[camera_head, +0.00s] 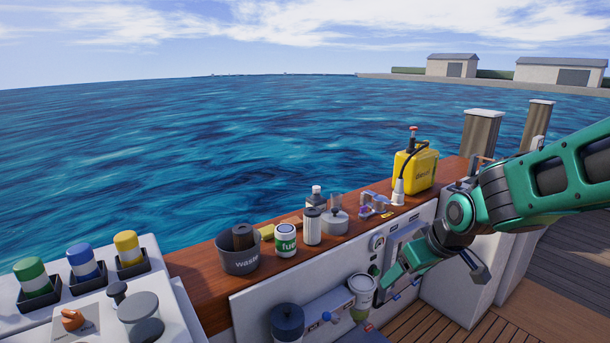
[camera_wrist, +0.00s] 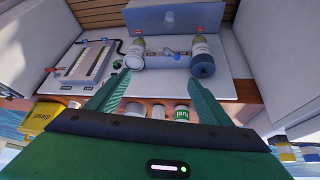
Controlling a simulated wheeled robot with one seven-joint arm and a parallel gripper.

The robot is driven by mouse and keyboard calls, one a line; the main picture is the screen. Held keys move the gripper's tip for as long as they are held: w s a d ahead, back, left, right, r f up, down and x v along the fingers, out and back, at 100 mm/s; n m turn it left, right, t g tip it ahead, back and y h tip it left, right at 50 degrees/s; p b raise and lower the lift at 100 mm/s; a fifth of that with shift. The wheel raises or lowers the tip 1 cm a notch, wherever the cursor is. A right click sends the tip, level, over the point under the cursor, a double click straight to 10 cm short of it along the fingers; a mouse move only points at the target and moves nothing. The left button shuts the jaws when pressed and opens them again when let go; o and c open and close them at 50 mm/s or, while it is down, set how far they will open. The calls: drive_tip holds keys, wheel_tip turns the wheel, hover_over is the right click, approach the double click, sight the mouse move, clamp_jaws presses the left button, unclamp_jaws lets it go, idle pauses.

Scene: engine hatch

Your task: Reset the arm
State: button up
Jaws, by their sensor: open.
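My green arm reaches in from the right in the head view. My gripper (camera_head: 432,278) hangs in front of the white engine panel (camera_head: 262,299), to the right of a filter with a pale bowl (camera_head: 362,290). In the wrist view my gripper (camera_wrist: 155,92) has its two green fingers spread wide apart with nothing between them. Past the fingertips are two filter units, one with a white end (camera_wrist: 135,60) and one with a dark blue end (camera_wrist: 203,68).
On the wooden ledge (camera_head: 212,258) stand a waste bucket (camera_head: 238,262), a fuel can (camera_head: 285,240), a white filter (camera_head: 312,227) and a yellow diesel can (camera_head: 423,170). Several colored-cap bottles sit at left. The wooden deck (camera_head: 415,328) below is clear.

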drive_tip(key=s+d+r+m+g+h, duration=0.15)
drive_tip(key=s+d+m, duration=0.35)
drive_tip(key=s+d, duration=0.75)
drive_tip(key=s+d+m+g, duration=0.2)
drive_tip(key=s+m, duration=0.1)
drive_tip(key=s, duration=0.5)
drive_tip(key=s+d+m+g, duration=0.2)
drive_tip(key=s+m, duration=0.1)
drive_tip(key=s, duration=0.4)
drive_tip(key=shift+s+d+r, duration=0.35)
drive_tip(key=shift+s, duration=0.05)
drive_tip(key=shift+w+f, duration=0.25)
drive_tip(key=shift+w, duration=0.35)
